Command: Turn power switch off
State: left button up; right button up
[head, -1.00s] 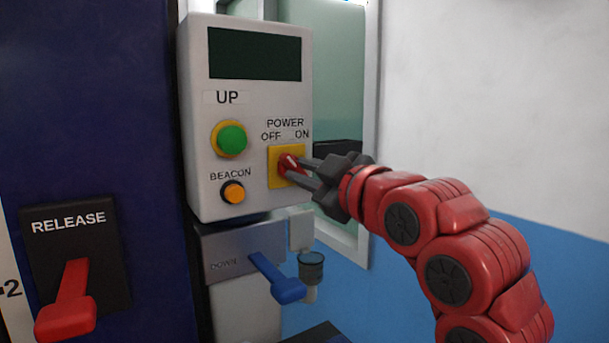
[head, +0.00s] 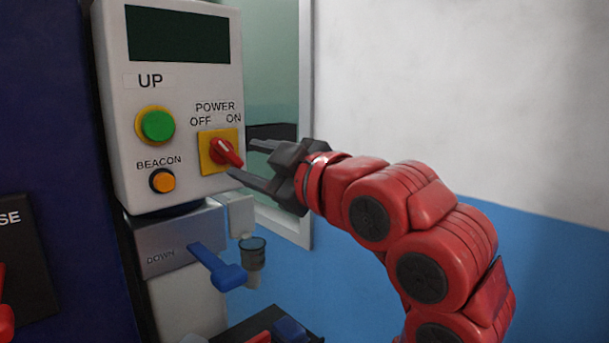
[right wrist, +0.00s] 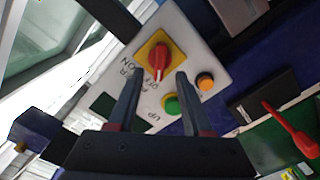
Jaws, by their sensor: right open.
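The power switch is a red knob (head: 226,152) on a square yellow plate (head: 208,165), under the labels OFF and ON on the grey control box. Its grip slants from upper left to lower right, and its upper end leans toward the OFF side. My right gripper (head: 241,158) is open and empty just right of the knob, its fingers pointing at the box. In the right wrist view the knob (right wrist: 160,58) lies ahead, between the lines of the two fingers (right wrist: 159,74), with its white mark turned downward. My left gripper is not in view.
The control box (head: 180,85) also carries a green UP button (head: 157,126) and an orange BEACON button (head: 162,181). A blue DOWN lever (head: 218,268) sticks out below. A red release lever shows in the right wrist view (right wrist: 293,130).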

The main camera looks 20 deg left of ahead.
jog(key=v, duration=1.3)
jog(key=shift+f, duration=0.1)
